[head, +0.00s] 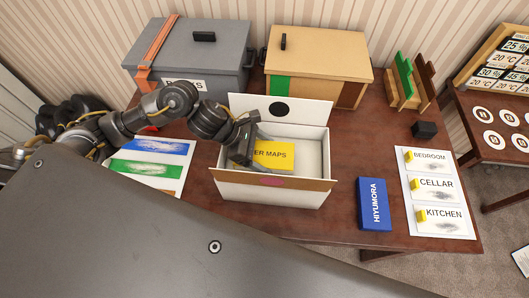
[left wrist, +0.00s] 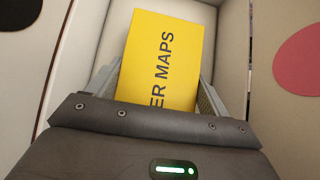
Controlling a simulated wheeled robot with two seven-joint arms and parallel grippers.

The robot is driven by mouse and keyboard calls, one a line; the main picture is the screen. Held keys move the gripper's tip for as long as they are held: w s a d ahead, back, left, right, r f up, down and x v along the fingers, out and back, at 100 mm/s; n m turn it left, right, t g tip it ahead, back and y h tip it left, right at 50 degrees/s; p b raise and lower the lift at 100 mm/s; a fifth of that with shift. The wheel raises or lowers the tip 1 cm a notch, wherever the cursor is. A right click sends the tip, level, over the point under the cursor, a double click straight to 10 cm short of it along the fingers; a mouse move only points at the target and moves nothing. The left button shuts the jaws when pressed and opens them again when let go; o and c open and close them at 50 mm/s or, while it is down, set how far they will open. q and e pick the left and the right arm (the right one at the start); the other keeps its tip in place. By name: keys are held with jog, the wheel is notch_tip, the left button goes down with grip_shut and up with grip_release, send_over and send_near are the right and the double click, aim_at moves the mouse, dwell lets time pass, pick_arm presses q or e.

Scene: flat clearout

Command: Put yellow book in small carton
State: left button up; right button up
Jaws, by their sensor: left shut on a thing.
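The yellow book (head: 274,156) shows inside the small white carton (head: 268,194), with the letters "ER MAPS" visible on it. The carton is open, with a flap standing up at the back. My left gripper (head: 242,152) reaches into the carton from the left and is shut on the book. In the left wrist view the book (left wrist: 163,60) lies between the two fingers (left wrist: 158,92), with carton walls around it. Part of the book is hidden by the gripper. I cannot tell whether the book touches the carton floor. My right gripper is not in view.
A blue book (head: 373,204) lies right of the carton, beside a sheet with room labels (head: 436,226). A grey box (head: 190,52) and a tan box (head: 316,62) stand behind. A small black block (head: 424,130) and a green-and-brown rack (head: 408,82) are at the right.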

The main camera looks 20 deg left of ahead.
pick_arm(q)
jog(key=shift+f, duration=0.55)
jog(key=shift+f, duration=0.1)
jog(key=shift+f, duration=0.15)
jog(key=o, duration=1.1)
jog(key=shift+o, duration=0.2)
